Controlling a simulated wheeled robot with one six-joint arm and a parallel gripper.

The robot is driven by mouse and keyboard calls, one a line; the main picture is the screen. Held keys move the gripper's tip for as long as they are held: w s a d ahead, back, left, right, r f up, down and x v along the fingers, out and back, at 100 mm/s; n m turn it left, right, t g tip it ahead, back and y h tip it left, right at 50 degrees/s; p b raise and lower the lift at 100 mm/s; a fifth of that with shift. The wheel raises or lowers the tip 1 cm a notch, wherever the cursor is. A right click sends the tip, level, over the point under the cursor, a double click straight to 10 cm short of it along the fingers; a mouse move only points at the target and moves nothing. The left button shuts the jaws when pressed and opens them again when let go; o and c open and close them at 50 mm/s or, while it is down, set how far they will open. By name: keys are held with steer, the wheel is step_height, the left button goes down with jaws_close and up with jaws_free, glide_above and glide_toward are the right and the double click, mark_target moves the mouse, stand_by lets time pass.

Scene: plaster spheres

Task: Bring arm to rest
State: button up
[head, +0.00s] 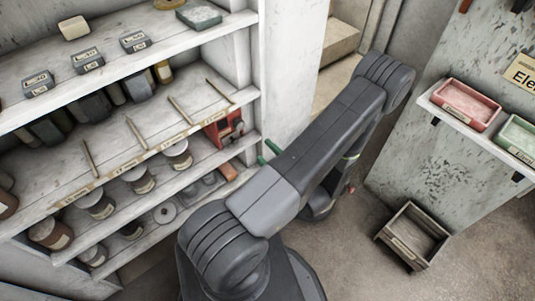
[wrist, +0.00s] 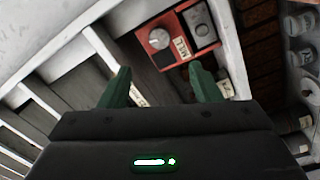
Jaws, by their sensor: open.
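My gripper (wrist: 160,88) has two green fingers that stand wide apart in the wrist view, with nothing between them but the shelf behind. In the head view the green fingertips (head: 268,153) show at the left edge of my grey arm, close to the shelf unit (head: 285,75). Most of the gripper is hidden behind the arm there. My arm reaches from the bottom middle up to the upper right and bends back down. A red device (wrist: 180,33) with round knobs lies past the fingers; it also shows on the shelf in the head view (head: 222,129).
The shelves hold jars, spools (head: 177,154), thin sticks and small labelled blocks (head: 88,61). At right, a wall shelf carries a red tray (head: 466,104) and a green tray (head: 517,138). A wooden crate (head: 413,238) stands on the floor below. Floor around the crate is clear.

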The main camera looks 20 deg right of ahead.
mark_target(241, 127)
stand_by(0.7)
steer(key=x, duration=1.4)
steer(key=shift+d, duration=0.1)
